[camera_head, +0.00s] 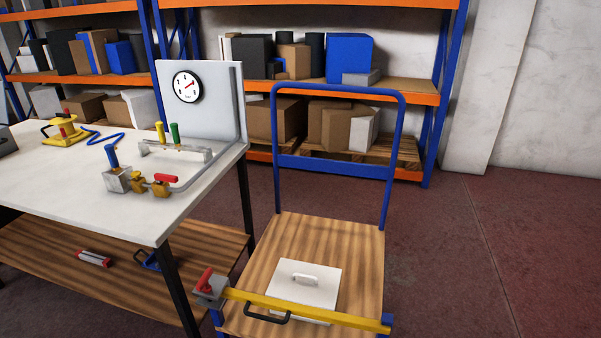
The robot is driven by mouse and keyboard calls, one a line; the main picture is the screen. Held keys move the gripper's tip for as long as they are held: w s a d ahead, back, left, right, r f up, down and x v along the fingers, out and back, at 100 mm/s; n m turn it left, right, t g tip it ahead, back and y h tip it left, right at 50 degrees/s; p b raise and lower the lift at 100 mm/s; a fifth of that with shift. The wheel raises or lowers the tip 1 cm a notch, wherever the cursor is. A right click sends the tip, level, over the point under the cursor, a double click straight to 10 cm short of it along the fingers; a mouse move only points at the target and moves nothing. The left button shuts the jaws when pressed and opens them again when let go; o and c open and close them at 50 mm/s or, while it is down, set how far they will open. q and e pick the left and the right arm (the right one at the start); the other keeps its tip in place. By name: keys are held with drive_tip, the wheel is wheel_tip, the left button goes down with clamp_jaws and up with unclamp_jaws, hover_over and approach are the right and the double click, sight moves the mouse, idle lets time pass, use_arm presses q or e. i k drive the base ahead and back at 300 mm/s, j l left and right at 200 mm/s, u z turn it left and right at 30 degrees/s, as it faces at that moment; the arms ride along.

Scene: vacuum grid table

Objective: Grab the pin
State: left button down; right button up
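Pin-like pieces stand on the white table (60,185). A yellow one (160,132) and a green one (175,134) stand upright, side by side, at a grey rail (195,153) in front of the gauge panel. A blue upright piece (112,156) stands on a grey block (117,180) nearer the front. I cannot tell which of these is the task's pin. Neither of my grippers shows in the head view.
A round gauge (187,87) is on an upright panel. Brass valve parts with a red handle (164,179) sit by the blue piece. A blue-framed cart (330,235) beside the table carries a white plate (318,285) and yellow bar (330,315). Floor at right is clear.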

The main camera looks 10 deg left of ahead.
sight(203, 284)
drive_tip(key=u, duration=1.15)
